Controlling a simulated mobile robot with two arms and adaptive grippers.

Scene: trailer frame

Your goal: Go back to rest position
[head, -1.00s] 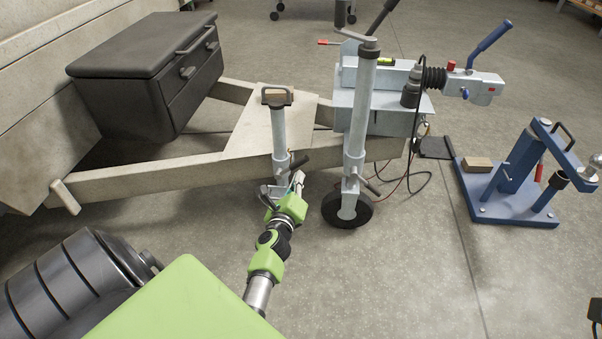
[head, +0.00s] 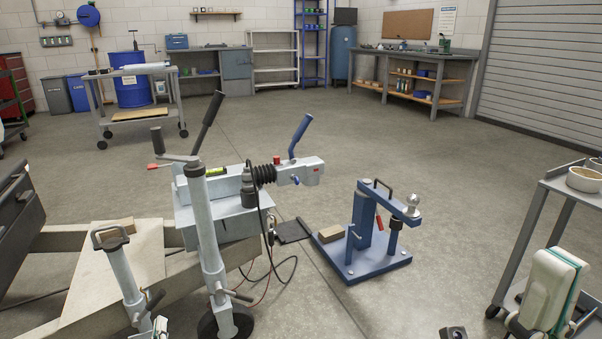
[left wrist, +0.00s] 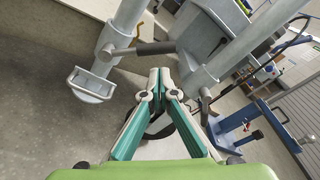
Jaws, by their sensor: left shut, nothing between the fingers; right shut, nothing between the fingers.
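My left gripper (left wrist: 160,72), with teal and white fingers, is shut and empty in the left wrist view. Its tip (head: 160,325) barely shows at the bottom left of the head view, between the short prop stand (head: 123,275) and the tall jockey wheel post (head: 207,235). The rest of that arm is below the frame. My right gripper (head: 556,262) is at the lower right of the head view, cream with a teal strip, pointing up, shut and empty. It is in front of the grey cart.
The trailer frame (head: 185,275) and its coupling (head: 300,172) stand close to my left gripper. A blue stand with a tow ball (head: 375,262) is on the floor at centre right. A grey cart (head: 532,215) is behind my right gripper. Open floor (head: 290,120) lies beyond.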

